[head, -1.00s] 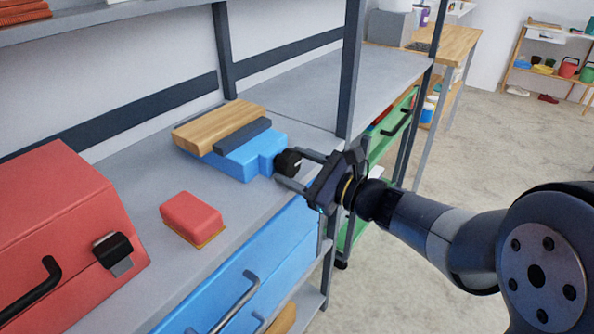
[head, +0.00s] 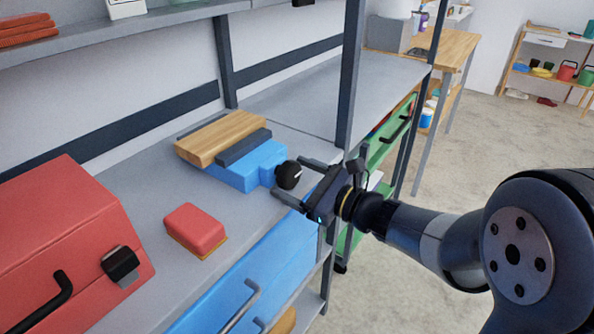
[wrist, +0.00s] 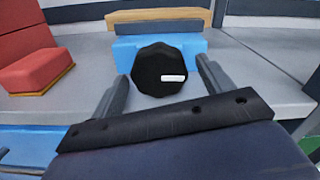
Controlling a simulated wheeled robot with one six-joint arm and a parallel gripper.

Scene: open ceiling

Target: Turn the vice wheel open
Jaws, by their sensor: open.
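The blue vice (head: 248,170) sits on the grey bench, with a dark grey jaw (head: 243,147) and a wooden block (head: 219,138) beside it. A dark strip shows behind the block. The vice wheel is a black knob (head: 288,174) on the near end of the vice. In the wrist view the knob (wrist: 160,68) is faceted and has a white mark at its lower right. My gripper (head: 291,178) is open, its fingers either side of the knob with visible gaps. It holds nothing; whether a finger touches the knob cannot be told.
A red sponge-like block (head: 196,229) lies on the bench left of the vice. A red toolbox (head: 65,235) stands farther left. Blue drawers (head: 250,282) lie below the bench edge. A grey shelf post (head: 350,75) rises just behind my gripper.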

